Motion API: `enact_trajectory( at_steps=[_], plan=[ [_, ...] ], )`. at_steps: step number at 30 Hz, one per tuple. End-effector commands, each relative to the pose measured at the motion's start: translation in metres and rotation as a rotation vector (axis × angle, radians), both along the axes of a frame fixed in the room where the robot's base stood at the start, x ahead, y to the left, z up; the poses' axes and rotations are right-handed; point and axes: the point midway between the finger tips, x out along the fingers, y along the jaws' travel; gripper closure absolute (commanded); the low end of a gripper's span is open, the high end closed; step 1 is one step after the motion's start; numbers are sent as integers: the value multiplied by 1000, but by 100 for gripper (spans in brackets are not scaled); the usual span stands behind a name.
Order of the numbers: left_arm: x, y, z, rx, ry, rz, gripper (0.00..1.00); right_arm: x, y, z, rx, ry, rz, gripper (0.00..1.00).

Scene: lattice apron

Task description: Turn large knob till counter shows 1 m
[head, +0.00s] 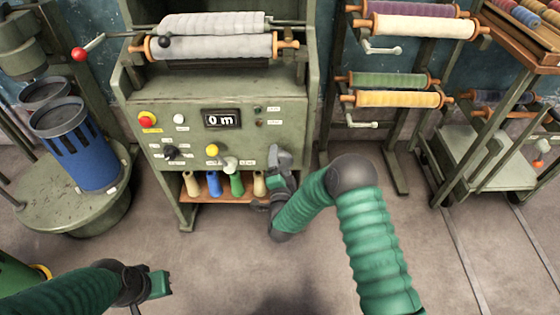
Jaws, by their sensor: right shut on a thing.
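The green machine's front panel (187,117) holds a counter (222,119) that reads 0 m. My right gripper (277,161) is at the lower right of this panel, shut on what appears to be the large knob; gripper and wrist hide the knob. A small black knob (171,153), a yellow button (212,150) and a pale knob (230,164) are to the left of the gripper. My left gripper (162,284) is low at the left, away from the panel; its finger opening cannot be made out.
Several coloured spools, including a blue one (214,184), stand on a shelf below the panel. A grey fabric roll (211,46) lies above it. A red-tipped lever (79,54) and blue canister (75,145) are left. Fabric racks (395,99) stand right. The front floor is clear.

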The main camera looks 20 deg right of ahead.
Motion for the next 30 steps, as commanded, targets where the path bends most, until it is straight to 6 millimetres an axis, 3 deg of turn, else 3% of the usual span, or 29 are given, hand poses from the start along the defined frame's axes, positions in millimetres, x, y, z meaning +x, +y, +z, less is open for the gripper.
enact_trajectory(
  at_steps=[19, 20, 24, 30],
  plan=[
    [0, 0, 0, 0, 0, 0, 100, -2, -2, -5, 52, -6, -4, 67],
    [0, 0, 0, 0, 0, 0, 100, -2, -2, -5, 53, -5, -5, 24],
    [0, 0, 0, 0, 0, 0, 100, -2, -2, -4, 52, -7, -3, 5],
    [0, 0, 0, 0, 0, 0, 100, -1, -1, -2, 52, -10, -2, 4]
  ],
)
